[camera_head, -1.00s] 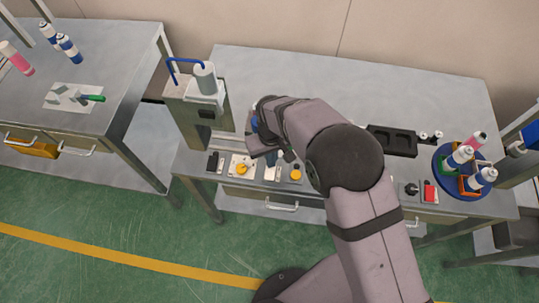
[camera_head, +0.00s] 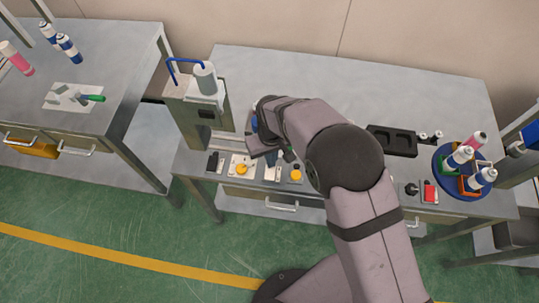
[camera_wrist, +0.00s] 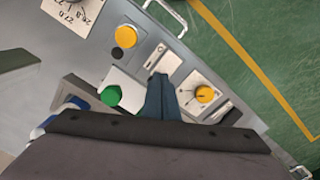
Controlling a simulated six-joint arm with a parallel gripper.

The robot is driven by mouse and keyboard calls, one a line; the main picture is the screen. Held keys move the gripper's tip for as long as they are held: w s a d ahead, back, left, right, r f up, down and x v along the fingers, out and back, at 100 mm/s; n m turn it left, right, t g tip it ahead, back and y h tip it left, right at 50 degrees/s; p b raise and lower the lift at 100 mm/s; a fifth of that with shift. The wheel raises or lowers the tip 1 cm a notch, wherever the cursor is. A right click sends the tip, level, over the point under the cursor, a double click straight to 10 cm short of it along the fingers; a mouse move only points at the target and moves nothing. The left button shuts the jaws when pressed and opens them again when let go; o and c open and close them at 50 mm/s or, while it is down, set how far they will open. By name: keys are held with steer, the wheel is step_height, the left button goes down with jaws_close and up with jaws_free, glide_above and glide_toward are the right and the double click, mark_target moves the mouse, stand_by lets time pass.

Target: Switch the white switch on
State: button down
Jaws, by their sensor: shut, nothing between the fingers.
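The white switch sits on a small light plate (camera_head: 272,173) in the row of controls along the table's front edge. In the wrist view the same plate (camera_wrist: 166,61) lies just beyond my fingertips. My gripper (camera_wrist: 160,82) is shut and empty, with its dark blue-grey fingers pointing at this plate and covering its near part. I cannot tell whether the fingertips touch the switch, or which way its lever lies. In the head view my gripper (camera_head: 270,157) is just behind the plate, partly hidden by my wrist.
A yellow knob (camera_wrist: 204,94) and a yellow button (camera_wrist: 126,36) flank the switch plate closely. A dark control (camera_head: 214,161) is farther left. A grey machine (camera_head: 204,112) stands behind. Drawer handles project at the table front.

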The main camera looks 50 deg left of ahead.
steer(key=shift+f+b, duration=0.45)
steer(key=shift+f, duration=0.15)
stand_by(0.3)
steer(key=shift+r, duration=0.1)
steer(key=shift+r+p, duration=1.9)
steer(key=shift+r, duration=0.85)
steer(key=shift+r, duration=0.1)
steer(key=shift+r+p, duration=1.7)
steer(key=shift+r, duration=0.7)
